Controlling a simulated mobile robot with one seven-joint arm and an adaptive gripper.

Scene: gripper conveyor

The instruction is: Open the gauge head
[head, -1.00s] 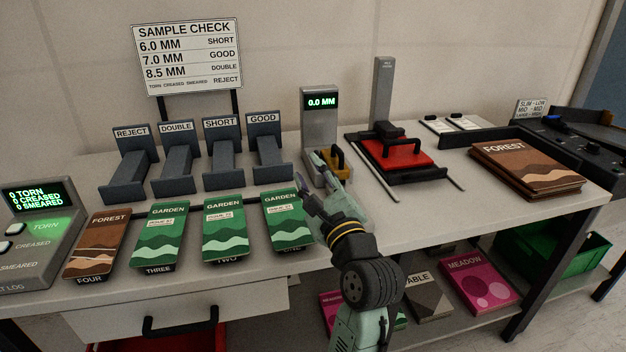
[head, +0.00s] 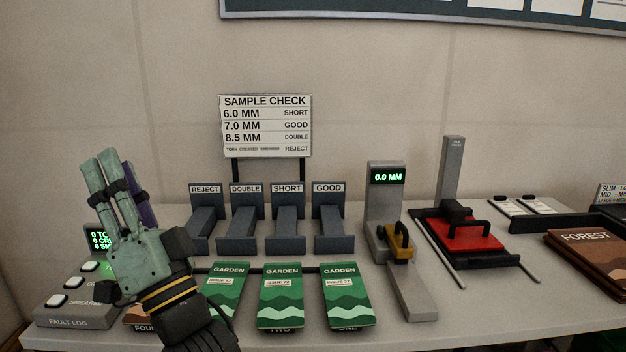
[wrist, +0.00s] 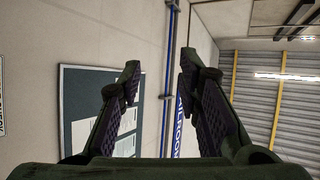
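The gauge (head: 385,207) is a grey post with a green 0.0 MM display and a long grey base reaching toward the table's front edge. Its yellow head (head: 400,244) with a black handle sits low at the foot of the post; I cannot tell whether there is a gap under it. My gripper (head: 105,172) is raised at the left, pointing up, well away from the gauge. In the wrist view my gripper (wrist: 165,88) has its fingers wide apart with nothing between them.
Green Garden booklets (head: 280,297) stand along the front edge, left of the gauge. Labelled grey stands (head: 288,228) are behind them. A red press (head: 468,235) is right of the gauge, with Forest booklets (head: 590,262) beyond. My gripper partly hides the fault log box (head: 72,312).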

